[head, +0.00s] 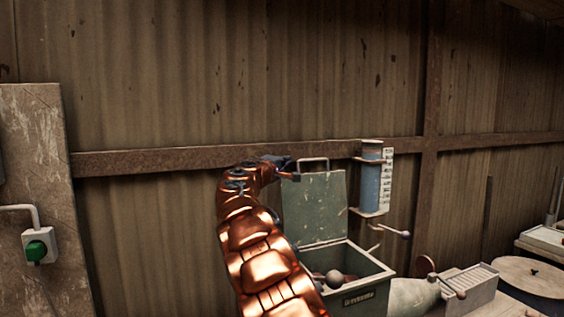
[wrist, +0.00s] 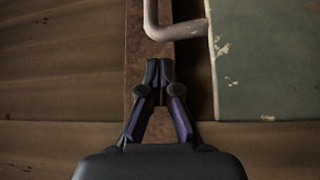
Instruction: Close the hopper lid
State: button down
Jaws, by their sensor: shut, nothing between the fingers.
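The hopper is a grey-green box (head: 371,297) with its lid (head: 315,206) standing open and upright at the back. A bent metal handle (head: 313,160) sits on the lid's top edge. My gripper (head: 289,167) is at the lid's upper left corner in the head view, partly hidden by my copper arm. In the wrist view my gripper (wrist: 160,66) is shut and empty. The lid handle (wrist: 176,31) lies just ahead of the fingertips there, apparently with a small gap. The lid (wrist: 268,60) fills the right of that view.
A blue cylinder (head: 371,181) with a white scale hangs on the wall right of the lid. A lever with a ball knob (head: 405,235) sticks out below it. A wooden beam (head: 170,160) runs along the corrugated wall.

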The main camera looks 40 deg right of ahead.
jog(key=shift+s+d+f, duration=0.1)
jog(key=shift+s+f, duration=0.1)
jog(key=shift+s, duration=1)
jog(key=shift+s+b, duration=0.15)
jog(key=shift+b, duration=0.15)
